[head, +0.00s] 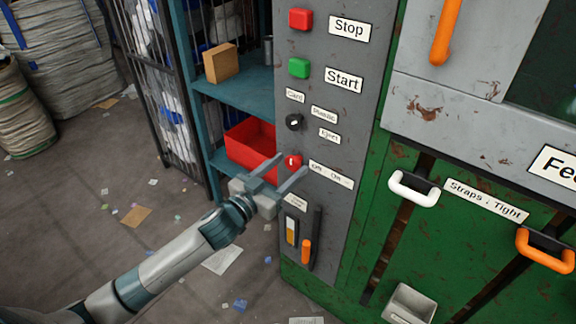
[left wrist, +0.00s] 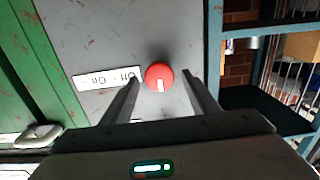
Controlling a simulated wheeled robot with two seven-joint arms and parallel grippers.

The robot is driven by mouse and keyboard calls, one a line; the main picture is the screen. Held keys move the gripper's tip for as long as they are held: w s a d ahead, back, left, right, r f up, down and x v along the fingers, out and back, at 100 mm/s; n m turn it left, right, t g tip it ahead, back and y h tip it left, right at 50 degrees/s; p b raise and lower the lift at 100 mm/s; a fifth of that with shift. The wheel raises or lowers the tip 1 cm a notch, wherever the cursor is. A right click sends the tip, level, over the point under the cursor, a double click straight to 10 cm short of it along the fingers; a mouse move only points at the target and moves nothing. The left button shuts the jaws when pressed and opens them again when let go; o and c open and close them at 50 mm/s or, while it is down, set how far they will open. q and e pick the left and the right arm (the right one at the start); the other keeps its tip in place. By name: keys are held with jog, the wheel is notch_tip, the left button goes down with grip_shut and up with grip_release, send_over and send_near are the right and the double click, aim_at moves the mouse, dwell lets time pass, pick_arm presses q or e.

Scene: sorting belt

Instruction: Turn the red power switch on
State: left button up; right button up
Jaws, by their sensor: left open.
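The red power switch (head: 293,162) is a small red knob with a white mark, on the grey control panel (head: 318,110) beside an "Off - On" label (head: 331,175). In the left wrist view the round red switch (left wrist: 159,77) shows in full, its white mark pointing down in that picture. My left gripper (head: 290,166) is open, with its two fingers pointing at the panel. In the left wrist view the fingertips lie on either side of the switch and slightly below it; I cannot tell whether they touch it. My right gripper is not in view.
Above the switch are a red Stop button (head: 301,19), a green Start button (head: 299,68) and a black selector knob (head: 294,122). An orange slider (head: 306,251) is below. A shelf with a red bin (head: 248,146) stands close on the left.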

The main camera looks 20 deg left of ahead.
pick_arm(q)
jog(key=shift+w+d, duration=0.1)
jog(key=shift+w, duration=0.25)
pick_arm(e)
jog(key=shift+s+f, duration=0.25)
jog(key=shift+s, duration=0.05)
pick_arm(q)
jog(key=c, duration=1)
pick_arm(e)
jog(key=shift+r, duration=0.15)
